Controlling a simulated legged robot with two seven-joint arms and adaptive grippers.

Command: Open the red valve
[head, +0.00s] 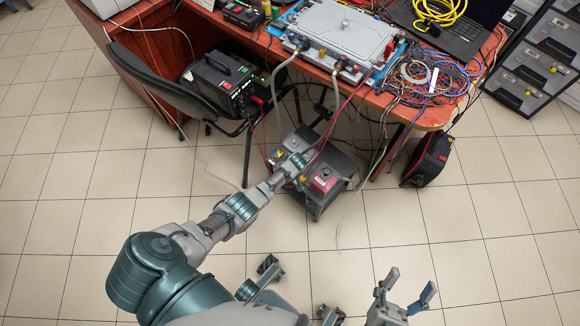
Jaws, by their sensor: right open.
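A small red part (388,50), which looks like the red valve, sits at the right end of the grey metal box (345,28) on the desk; its handle position is too small to tell. My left arm reaches from the lower left toward the low stand under the desk edge. My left gripper (292,166) is over that stand, well below the grey box; its fingers are too small to read. My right gripper (408,287) is at the bottom right, fingers apart and empty, above the floor and far from the red part.
Hoses (283,75) and red cables hang from the desk. A black power unit (224,82), a chair (165,85), a bag (428,158) and drawers (540,60) surround it. Tangled wires (430,80) cover the desk's right end.

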